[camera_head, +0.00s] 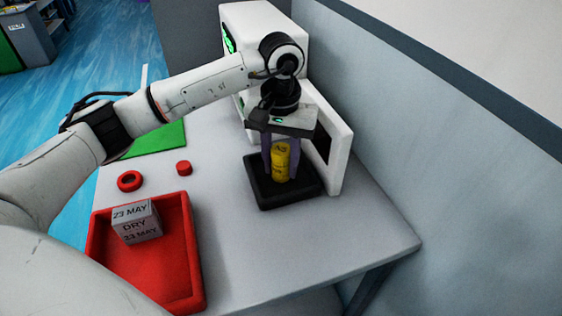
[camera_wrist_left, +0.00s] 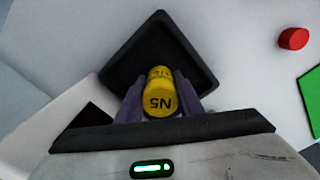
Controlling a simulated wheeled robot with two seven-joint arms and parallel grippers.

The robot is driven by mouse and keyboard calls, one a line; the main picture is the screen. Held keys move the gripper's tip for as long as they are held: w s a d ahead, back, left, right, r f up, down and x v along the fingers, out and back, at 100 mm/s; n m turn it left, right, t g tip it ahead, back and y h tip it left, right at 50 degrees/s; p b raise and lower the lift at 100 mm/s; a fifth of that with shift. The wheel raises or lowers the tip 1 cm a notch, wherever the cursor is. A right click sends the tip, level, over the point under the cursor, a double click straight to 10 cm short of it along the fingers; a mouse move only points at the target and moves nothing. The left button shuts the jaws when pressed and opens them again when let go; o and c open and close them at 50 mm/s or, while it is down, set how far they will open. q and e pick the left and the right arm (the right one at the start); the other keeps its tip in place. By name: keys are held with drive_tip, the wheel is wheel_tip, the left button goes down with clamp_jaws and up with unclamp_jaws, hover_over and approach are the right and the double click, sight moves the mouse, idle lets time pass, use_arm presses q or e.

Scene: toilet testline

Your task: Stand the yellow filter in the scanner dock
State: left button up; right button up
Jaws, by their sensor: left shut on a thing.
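The yellow filter (camera_head: 280,162) is a small upright cylinder with dark markings. It also shows in the left wrist view (camera_wrist_left: 160,95), where its end reads N5. My left gripper (camera_head: 279,158) points down and is shut on the filter, with a purple finger on each side. The filter is over the black square scanner dock (camera_head: 265,202), within its raised rim in the head view. The dock also shows in the left wrist view (camera_wrist_left: 158,27). I cannot tell whether the filter's base touches the dock floor. My right gripper is not in view.
A white machine (camera_head: 338,130) stands right behind the dock, close to my left gripper. A red tray (camera_head: 190,270) holds a grey box (camera_head: 137,222) marked 23 MAY and DRY. A red ring (camera_head: 130,181), a red cap (camera_head: 184,168) and a green mat (camera_head: 160,140) lie left. The front right tabletop is clear.

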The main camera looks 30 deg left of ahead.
use_arm(q)
drive_tip(key=shift+f, duration=0.15)
drive_tip(key=o, duration=1.1)
wheel_tip(320, 180, up, 12)
drive_tip(key=shift+r, duration=0.2)
